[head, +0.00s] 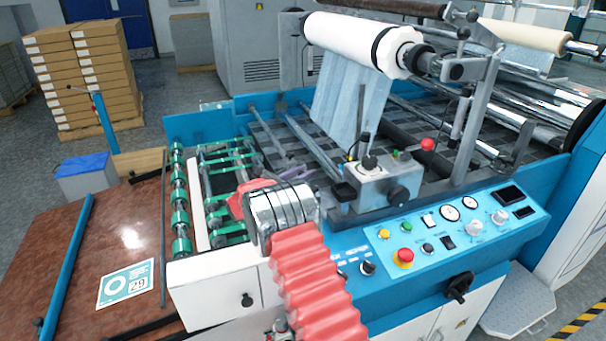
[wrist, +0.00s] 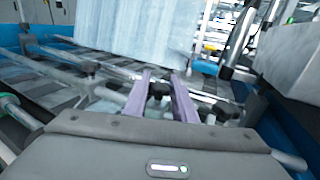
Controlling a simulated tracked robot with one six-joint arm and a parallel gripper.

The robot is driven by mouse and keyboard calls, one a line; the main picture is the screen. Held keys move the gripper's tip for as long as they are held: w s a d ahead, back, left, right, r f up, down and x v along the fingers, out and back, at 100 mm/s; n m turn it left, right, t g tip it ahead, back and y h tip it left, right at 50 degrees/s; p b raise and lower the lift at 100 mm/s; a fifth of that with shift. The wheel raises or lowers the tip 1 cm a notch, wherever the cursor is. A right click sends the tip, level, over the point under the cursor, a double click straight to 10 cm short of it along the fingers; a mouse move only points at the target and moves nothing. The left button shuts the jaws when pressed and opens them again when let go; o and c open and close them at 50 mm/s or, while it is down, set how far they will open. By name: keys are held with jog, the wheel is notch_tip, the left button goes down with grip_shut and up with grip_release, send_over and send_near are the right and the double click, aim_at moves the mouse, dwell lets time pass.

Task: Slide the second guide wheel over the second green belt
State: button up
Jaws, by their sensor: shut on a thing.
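My gripper (wrist: 160,78) shows in the wrist view as two purple-grey fingers, shut on a black-topped piece (wrist: 158,91) that looks like a guide wheel on a metal cross rod (wrist: 112,96). Similar black-topped pieces stand on the rod to its left (wrist: 90,66) and right (wrist: 225,110). In the head view the purple fingers (head: 293,172) reach over the machine bed, right of the green belts (head: 228,171); the held piece is too small to make out there. Which belt is the second cannot be told. A little green (wrist: 9,101) shows at the wrist view's left edge.
A pale blue film (head: 350,100) hangs from the white roll (head: 360,42) behind my gripper. A grey metal box with knobs (head: 385,185) stands close to the right. The blue control panel (head: 455,228) lies in front. Green rollers (head: 180,218) line the left side.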

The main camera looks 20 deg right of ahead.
grip_shut()
jog(key=shift+w, duration=2.25)
jog(key=o, duration=0.7)
grip_release()
jog(key=shift+c, duration=0.2)
jog(key=v, duration=1.4)
